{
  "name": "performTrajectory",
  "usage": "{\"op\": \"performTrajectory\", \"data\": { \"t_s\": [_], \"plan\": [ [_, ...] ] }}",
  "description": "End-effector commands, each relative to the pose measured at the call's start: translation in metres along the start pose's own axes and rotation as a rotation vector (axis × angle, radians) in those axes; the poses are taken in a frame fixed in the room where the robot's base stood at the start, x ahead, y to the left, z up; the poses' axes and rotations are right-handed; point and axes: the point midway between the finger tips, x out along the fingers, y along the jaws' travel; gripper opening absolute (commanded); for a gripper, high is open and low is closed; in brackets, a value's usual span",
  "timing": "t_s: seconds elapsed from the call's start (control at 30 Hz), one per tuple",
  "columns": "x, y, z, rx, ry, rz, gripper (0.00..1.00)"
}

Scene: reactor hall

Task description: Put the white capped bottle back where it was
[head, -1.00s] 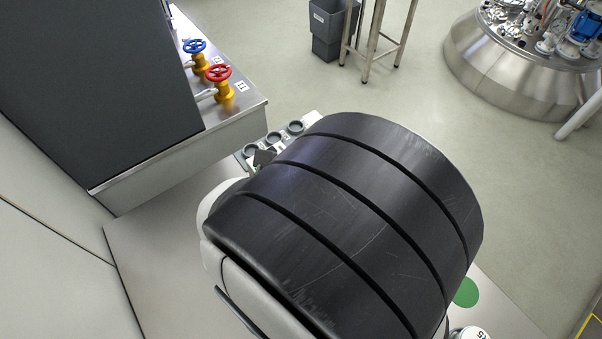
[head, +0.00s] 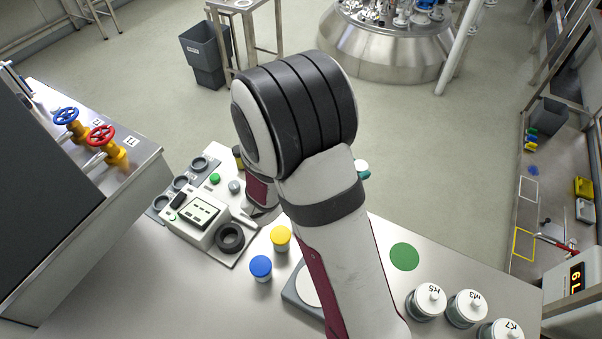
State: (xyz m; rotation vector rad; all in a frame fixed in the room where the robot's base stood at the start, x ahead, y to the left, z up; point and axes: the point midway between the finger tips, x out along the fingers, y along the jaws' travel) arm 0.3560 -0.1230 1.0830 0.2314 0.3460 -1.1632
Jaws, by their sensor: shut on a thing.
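A small white-topped thing with a teal lower part (head: 362,168) peeks out past the right side of my arm at the bench's far edge. It may be the white capped bottle, but most of it is hidden and I cannot tell whether it is held. My gripper is hidden behind my own arm, which covers the middle of the head view. A blue-capped bottle (head: 261,267) and a yellow-capped bottle (head: 281,238) stand on the bench left of my arm. A dark-topped container (head: 238,156) shows partly at the arm's far left.
A green disc (head: 404,256) lies bare on the bench (head: 455,256). A grey scale-like device (head: 300,291) is partly under my arm. A control box (head: 197,212) and valves (head: 101,140) are on the left.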

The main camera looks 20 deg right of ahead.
Motion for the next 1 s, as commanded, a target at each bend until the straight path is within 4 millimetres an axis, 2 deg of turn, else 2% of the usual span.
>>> {"op": "performTrajectory", "data": {
  "t_s": [0.2, 0.3, 0.4, 0.67, 1.0],
  "plan": [
    [-0.017, 0.055, -0.050, -0.003, 0.000, 0.004, 0.00],
    [-0.024, 0.076, -0.070, -0.001, 0.000, 0.002, 0.00],
    [-0.028, 0.089, -0.081, -0.001, 0.000, 0.002, 0.00],
    [-0.014, 0.093, -0.119, -0.003, 0.000, 0.001, 0.00],
    [-0.013, 0.093, -0.123, -0.001, 0.000, 0.002, 0.00]
  ]
}}
